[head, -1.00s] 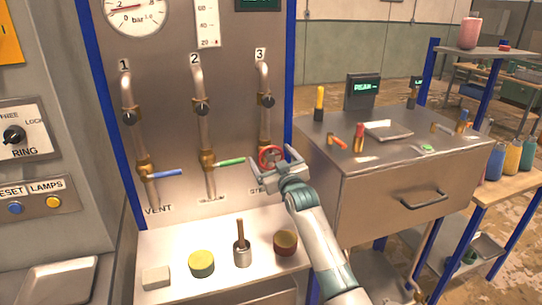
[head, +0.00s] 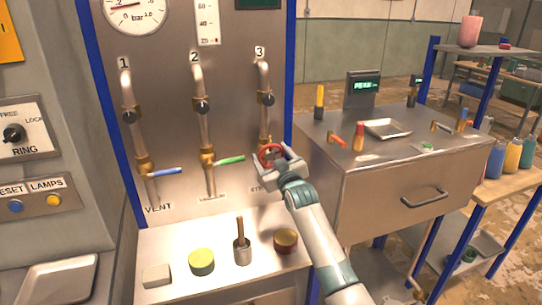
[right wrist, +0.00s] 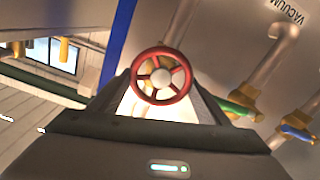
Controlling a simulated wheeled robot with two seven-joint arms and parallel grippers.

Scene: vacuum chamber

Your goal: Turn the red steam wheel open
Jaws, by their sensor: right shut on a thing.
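The red steam wheel (head: 268,152) is on the pipe under number 3 on the metal panel. In the right wrist view the wheel (right wrist: 161,77) shows its red rim, spokes and pale hub between my finger tips. My right gripper (head: 274,157) is at the wheel, shut on its rim, with the fingers on either side. The gripper also shows in the right wrist view (right wrist: 162,92). The fingers hide part of the wheel in the head view. My left gripper is not in view.
A blue lever (head: 166,171) and a green lever (head: 230,160) sit on pipes to the left. The ledge below holds a yellow-topped tin (head: 201,262), a brush in a cup (head: 242,252) and a brown jar (head: 286,240). A steel cabinet (head: 400,185) stands close on the right.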

